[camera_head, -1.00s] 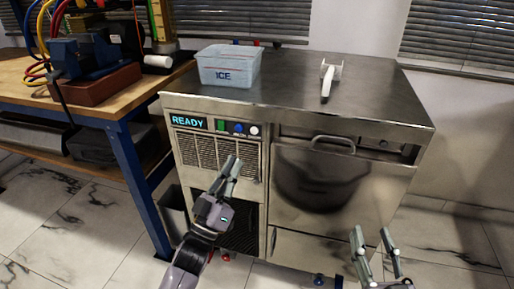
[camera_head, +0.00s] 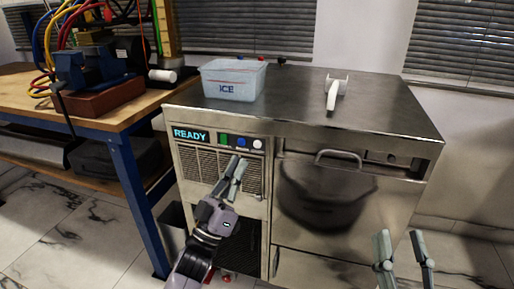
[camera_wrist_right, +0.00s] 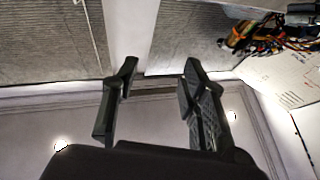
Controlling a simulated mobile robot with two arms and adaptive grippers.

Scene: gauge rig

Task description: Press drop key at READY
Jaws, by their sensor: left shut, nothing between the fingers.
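The steel ice machine (camera_head: 420,170) has a display (camera_head: 190,134) reading READY at the upper left of its front. To the display's right are a green key (camera_head: 223,139), a blue key (camera_head: 241,142) and a white key (camera_head: 257,144); which is the drop key I cannot read. My left gripper (camera_head: 238,166) is shut and empty, its fingertips in front of the vent grille (camera_head: 205,165), just below the blue key. Whether it touches the panel I cannot tell. My right gripper (camera_head: 403,238) is open and empty at lower right; its spread fingers also show in the right wrist view (camera_wrist_right: 160,75).
On the machine's top stand a clear bin (camera_head: 233,82) marked ICE and a white scoop (camera_head: 335,92). The machine's door has a handle (camera_head: 338,158). A wooden workbench (camera_head: 110,118) with a blue frame and a vise (camera_head: 95,65) stands at left.

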